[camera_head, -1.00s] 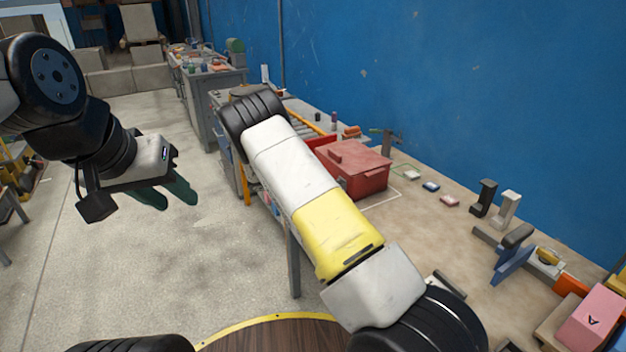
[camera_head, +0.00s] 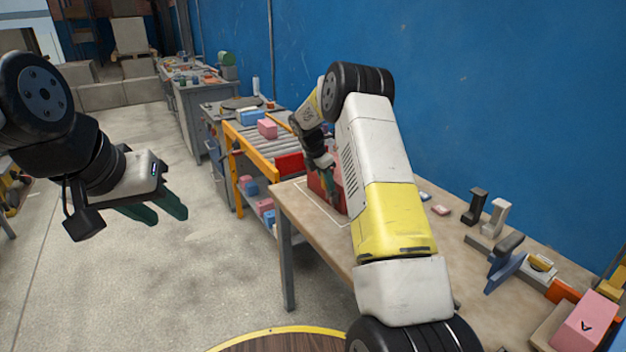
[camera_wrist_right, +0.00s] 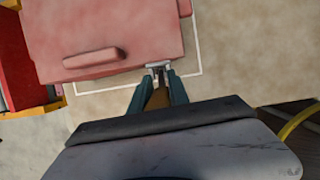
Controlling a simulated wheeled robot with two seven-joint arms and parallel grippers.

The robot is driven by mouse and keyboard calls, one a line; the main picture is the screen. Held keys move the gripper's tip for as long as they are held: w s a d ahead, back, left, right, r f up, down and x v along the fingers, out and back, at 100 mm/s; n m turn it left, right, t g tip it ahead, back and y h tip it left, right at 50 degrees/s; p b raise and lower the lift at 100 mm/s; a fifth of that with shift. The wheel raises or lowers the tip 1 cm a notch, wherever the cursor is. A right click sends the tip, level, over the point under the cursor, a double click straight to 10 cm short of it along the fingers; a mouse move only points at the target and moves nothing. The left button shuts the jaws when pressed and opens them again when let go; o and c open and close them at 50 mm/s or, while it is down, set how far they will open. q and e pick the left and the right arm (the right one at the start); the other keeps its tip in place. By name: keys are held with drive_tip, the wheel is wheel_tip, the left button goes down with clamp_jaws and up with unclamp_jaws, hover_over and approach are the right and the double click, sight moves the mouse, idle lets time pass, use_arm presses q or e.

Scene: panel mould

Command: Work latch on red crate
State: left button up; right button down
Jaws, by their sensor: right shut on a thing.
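The red crate (camera_wrist_right: 105,25) fills the top of the right wrist view, with its closed lid and raised handle bar (camera_wrist_right: 95,59). In the head view only a strip of the crate (camera_head: 322,192) shows beside my right arm. A small grey metal latch (camera_wrist_right: 157,66) sits at the crate's front edge. My right gripper (camera_wrist_right: 158,88) is at this latch, its green fingers shut on a brownish latch part between them. In the head view my right gripper (camera_head: 324,160) is partly hidden. My left gripper (camera_head: 166,215) hangs open and empty over the floor at left.
A roller conveyor (camera_head: 262,143) with blue and pink boxes stands beyond the table (camera_head: 296,205). Small blocks, black and white brackets and a pink box (camera_head: 586,320) lie along the table's right side.

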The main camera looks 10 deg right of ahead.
drive_tip(key=shift+d+y, duration=0.25)
drive_tip(key=shift+y, duration=0.15)
drive_tip(key=c, duration=1.2)
unclamp_jaws()
drive_tip(key=shift+w, duration=0.1)
drive_tip(key=shift+c, duration=0.2)
drive_tip(key=v, duration=0.7)
drive_tip(key=shift+a+r, duration=0.15)
drive_tip(key=shift+r, duration=0.25)
